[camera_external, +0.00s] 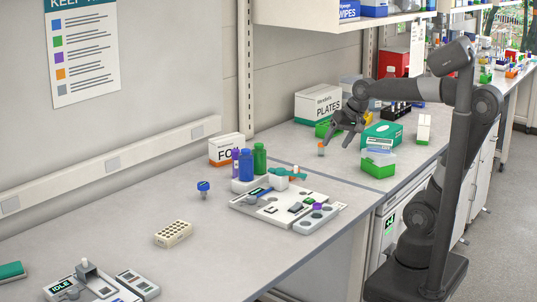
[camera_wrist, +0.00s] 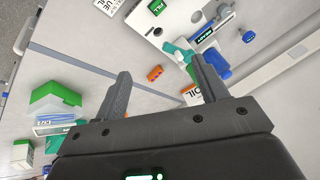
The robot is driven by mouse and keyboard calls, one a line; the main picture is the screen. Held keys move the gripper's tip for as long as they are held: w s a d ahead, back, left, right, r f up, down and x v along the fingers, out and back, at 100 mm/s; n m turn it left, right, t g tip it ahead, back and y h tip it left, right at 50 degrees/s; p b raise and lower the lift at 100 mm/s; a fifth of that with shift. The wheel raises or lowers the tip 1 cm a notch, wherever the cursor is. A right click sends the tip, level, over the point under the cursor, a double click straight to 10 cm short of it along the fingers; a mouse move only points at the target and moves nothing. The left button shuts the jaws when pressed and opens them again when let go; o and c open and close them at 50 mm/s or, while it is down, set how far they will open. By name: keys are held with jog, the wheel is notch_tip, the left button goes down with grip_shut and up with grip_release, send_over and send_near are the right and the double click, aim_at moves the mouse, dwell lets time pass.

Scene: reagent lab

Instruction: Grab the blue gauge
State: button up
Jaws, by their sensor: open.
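The blue gauge (camera_external: 203,187) stands on the bench left of the white workstation in the external view. In the wrist view a small blue round head (camera_wrist: 248,36), which looks like the gauge, shows at the upper right, beyond my right finger. My gripper (camera_external: 343,137) is open and empty, raised above the bench to the right of the gauge and well apart from it. Both fingers (camera_wrist: 163,75) show spread in the wrist view, with nothing between them touching.
The white workstation (camera_external: 270,206), with blue and green bottles (camera_external: 259,158) behind it, lies between my gripper and the gauge. An orange-capped vial (camera_external: 320,149) stands near my gripper. A well block (camera_external: 173,234) sits in front of the gauge. Bench around the gauge is clear.

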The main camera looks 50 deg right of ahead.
jog(key=w+a+r+m+g, duration=0.1)
jog(key=w+a+r+m, duration=0.15)
jog(key=w+m, duration=0.7)
jog(key=m+g+y, duration=0.1)
jog(key=m+g, duration=0.1)
jog(key=m, duration=1)
send_over(204, 184)
jog(key=s+d, duration=0.2)
notch_tip(204, 184, down, 15)
jog(key=x, duration=1)
jog(key=shift+w+a+f, duration=0.2)
jog(key=shift+w+a, duration=0.15)
jog(key=shift+w, duration=0.1)
jog(key=c, duration=1.1)
